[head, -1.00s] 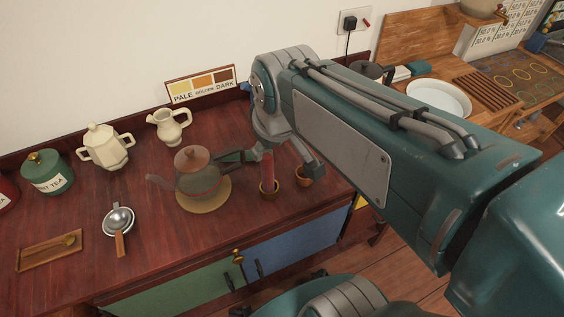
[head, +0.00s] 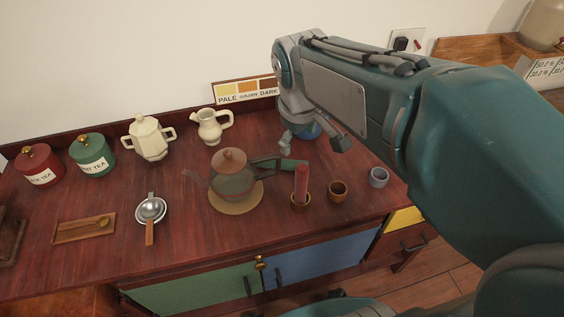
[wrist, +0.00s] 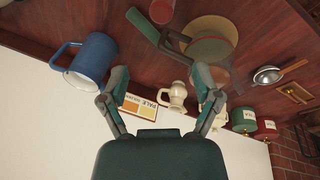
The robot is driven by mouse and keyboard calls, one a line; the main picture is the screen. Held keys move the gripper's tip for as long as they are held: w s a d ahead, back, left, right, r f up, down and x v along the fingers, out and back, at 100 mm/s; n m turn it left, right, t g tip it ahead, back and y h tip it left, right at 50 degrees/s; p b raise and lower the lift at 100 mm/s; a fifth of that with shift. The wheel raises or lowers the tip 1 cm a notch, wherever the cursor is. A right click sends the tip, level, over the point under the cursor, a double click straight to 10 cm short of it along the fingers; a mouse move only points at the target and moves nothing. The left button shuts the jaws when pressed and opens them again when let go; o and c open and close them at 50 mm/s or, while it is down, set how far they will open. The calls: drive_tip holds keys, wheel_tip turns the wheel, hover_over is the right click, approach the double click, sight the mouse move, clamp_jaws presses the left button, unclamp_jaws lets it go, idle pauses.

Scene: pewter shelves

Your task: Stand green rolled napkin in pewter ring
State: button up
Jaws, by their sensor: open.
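The green rolled napkin (head: 293,164) lies on the wooden counter behind the red roll, beside the teapot's handle; it also shows in the wrist view (wrist: 142,24). A small grey ring (head: 377,180), apparently the pewter one, stands empty near the counter's right front. My gripper (head: 313,143) is open and empty above the counter, near the napkin and in front of a blue mug (head: 310,130). In the wrist view my gripper's (wrist: 160,75) fingers are spread, with nothing between them; the napkin is beyond them.
A red roll (head: 301,182) stands upright in a brown ring. An empty brown ring (head: 338,192) is between it and the grey ring. A teapot (head: 232,180) sits on a round mat to the left. The blue mug (wrist: 92,62) is close to one finger.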

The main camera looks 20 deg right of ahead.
drive_tip(key=w+f+n, duration=0.1)
drive_tip(key=w, duration=0.2)
drive_tip(key=w+f+n+g, duration=0.1)
drive_tip(key=w+f, duration=0.1)
drive_tip(key=w, duration=0.1)
drive_tip(key=w+a+f+n+g+h, duration=0.1)
drive_tip(key=w+f+n, duration=0.1)
drive_tip(key=w, duration=0.1)
drive_tip(key=w+f+n, duration=0.1)
drive_tip(key=w+f, duration=0.1)
drive_tip(key=f, duration=0.2)
drive_tip(key=w+f+n+g, duration=0.1)
drive_tip(key=w+f, duration=0.1)
drive_tip(key=f, duration=0.2)
drive_tip(key=w+f+n+h, duration=0.1)
drive_tip(key=w+f, duration=0.1)
drive_tip(key=f, duration=0.2)
drive_tip(key=shift+f+n+g, duration=0.25)
drive_tip(key=shift+n+g, duration=0.05)
drive_tip(key=shift+n, duration=0.1)
drive_tip(key=x, duration=0.5)
drive_tip(key=shift+s+a+f, duration=0.1)
drive_tip(key=shift+s, duration=0.2)
clamp_jaws()
